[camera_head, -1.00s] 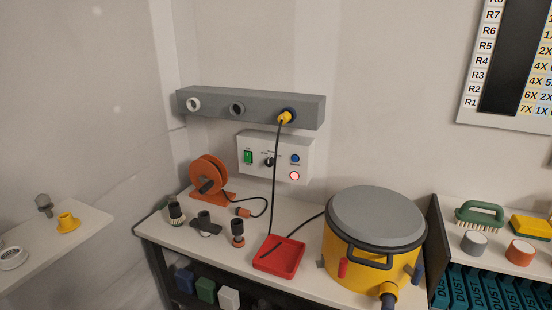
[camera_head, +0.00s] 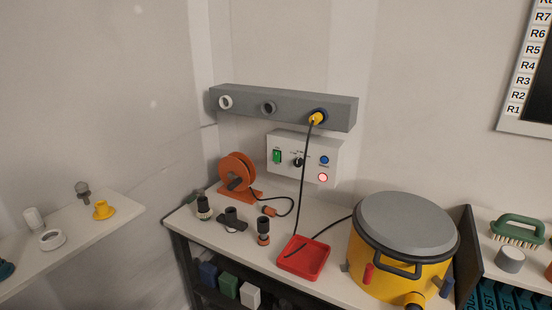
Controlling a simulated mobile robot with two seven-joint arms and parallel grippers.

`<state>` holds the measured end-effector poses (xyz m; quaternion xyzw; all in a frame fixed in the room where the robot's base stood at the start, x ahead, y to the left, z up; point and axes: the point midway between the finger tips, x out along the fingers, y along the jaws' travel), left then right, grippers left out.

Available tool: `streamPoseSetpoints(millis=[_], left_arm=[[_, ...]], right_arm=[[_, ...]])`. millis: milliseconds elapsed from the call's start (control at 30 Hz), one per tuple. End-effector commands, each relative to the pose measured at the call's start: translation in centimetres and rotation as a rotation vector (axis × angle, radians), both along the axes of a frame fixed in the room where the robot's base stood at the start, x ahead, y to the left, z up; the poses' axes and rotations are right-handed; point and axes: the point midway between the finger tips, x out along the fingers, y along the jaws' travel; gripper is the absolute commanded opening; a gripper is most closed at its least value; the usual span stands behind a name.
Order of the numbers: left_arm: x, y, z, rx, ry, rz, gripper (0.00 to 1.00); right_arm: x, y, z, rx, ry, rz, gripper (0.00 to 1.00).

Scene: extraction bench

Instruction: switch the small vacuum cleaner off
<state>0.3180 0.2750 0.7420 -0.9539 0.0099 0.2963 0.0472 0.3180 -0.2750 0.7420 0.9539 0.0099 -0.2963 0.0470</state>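The small vacuum cleaner (camera_head: 398,262) is a yellow drum with a grey lid (camera_head: 407,222) and a dark front handle, standing at the right end of the bench. A red part (camera_head: 367,274) sits on its front left side, and a dark blue part (camera_head: 447,287) on its right. On the wall behind is a white control box (camera_head: 305,157) with a green switch (camera_head: 277,156), a black knob (camera_head: 298,162), a blue button (camera_head: 324,160) and a red lit button (camera_head: 323,177). I cannot tell the switch positions. Neither of my grippers is in view.
A grey rail (camera_head: 285,106) with ports hangs above the box; a yellow plug (camera_head: 316,118) with a black cable is in its right port. A red tray (camera_head: 303,258), an orange reel (camera_head: 237,172) and several dark fittings stand on the bench. A side shelf (camera_head: 75,250) is at left.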

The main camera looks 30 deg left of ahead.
Motion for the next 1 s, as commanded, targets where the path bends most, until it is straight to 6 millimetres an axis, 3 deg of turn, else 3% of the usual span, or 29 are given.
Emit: streamPoseSetpoints(millis=[33,200,233,1000], left_arm=[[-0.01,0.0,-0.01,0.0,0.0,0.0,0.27],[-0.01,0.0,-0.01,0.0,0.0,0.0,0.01],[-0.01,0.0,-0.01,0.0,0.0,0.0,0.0],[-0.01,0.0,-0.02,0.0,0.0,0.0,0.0]], right_arm=[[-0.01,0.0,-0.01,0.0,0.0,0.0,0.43],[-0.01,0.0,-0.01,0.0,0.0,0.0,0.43],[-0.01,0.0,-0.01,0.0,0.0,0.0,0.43],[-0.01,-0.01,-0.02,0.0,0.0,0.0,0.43]])
